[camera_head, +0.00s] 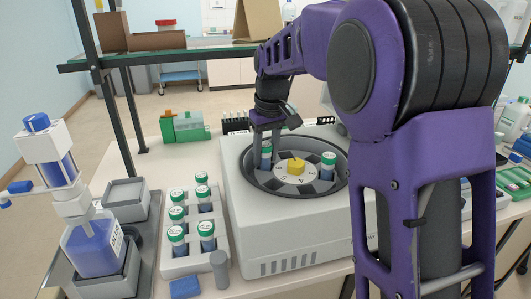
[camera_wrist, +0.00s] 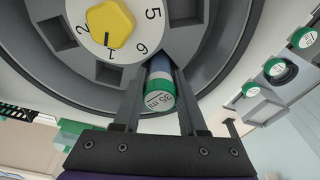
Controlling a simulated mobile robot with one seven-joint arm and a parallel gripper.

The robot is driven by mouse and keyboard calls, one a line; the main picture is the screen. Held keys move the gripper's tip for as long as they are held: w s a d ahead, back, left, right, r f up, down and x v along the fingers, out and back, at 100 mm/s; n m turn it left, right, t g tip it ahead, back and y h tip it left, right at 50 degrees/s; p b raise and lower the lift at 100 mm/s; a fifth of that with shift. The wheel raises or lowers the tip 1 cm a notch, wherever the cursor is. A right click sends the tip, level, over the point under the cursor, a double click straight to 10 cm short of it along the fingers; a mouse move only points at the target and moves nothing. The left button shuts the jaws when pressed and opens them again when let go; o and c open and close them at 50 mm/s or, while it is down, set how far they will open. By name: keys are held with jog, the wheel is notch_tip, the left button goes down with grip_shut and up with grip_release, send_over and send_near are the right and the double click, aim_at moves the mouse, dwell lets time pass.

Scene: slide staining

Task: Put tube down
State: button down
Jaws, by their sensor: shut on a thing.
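My gripper (camera_head: 264,141) is shut on a green-capped tube (camera_head: 266,158) at the left-rear side of the centrifuge rotor. In the wrist view the gripper (camera_wrist: 160,82) has one finger on each side of the tube (camera_wrist: 160,97), whose white-and-green cap faces the camera. The tube's lower body points into the rotor slot near the numbers 1 and 6; its bottom end is hidden. The open centrifuge (camera_head: 284,222) has a dark round bowl with a yellow centre knob (camera_head: 296,166). A second green-capped tube (camera_head: 328,162) stands at the rotor's right side.
A white rack (camera_head: 188,265) left of the centrifuge holds several green-capped tubes. A blue-liquid bottle (camera_head: 92,248) stands at far left, with grey trays beside it. A grey cylinder (camera_head: 219,270) and a blue block (camera_head: 185,288) sit at the front. A dark shelf frame crosses behind.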

jog(key=shift+f, duration=0.35)
jog(key=shift+c, duration=2.3)
grip_release()
jog(key=shift+r, duration=0.1)
notch_tip(320, 180, up, 13)
jog(key=s+p, duration=0.1)
jog(key=p, duration=0.1)
jog(key=shift+s+d, duration=0.3)
jog(key=shift+d, duration=0.1)
jog(key=shift+f, duration=0.2)
